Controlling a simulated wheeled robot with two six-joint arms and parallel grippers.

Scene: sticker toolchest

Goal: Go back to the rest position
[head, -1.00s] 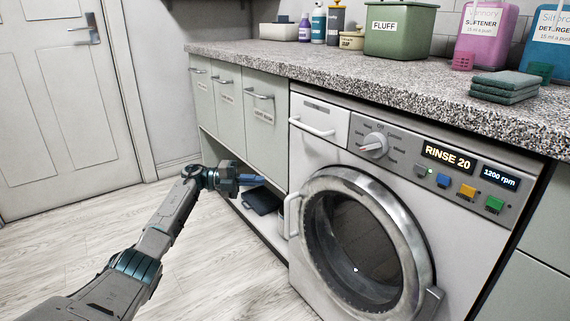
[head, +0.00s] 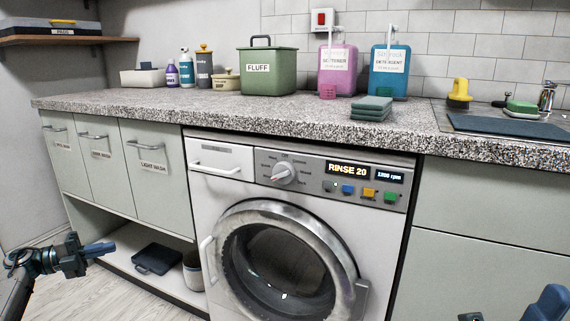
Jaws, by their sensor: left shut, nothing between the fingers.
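My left gripper (head: 100,249) is at the lower left of the head view, in front of the open low shelf. Its fingers are together and empty, pointing right. It touches nothing that I can see. At the bottom right edge, the tips of my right gripper (head: 515,312) show, with a wide gap between two blue fingers. The rest of that arm is out of frame.
The washing machine (head: 196,255) stands in the middle with its round door shut and its display reading RINSE 20. A speckled worktop (head: 220,112) runs above it. Floor shows at lower left.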

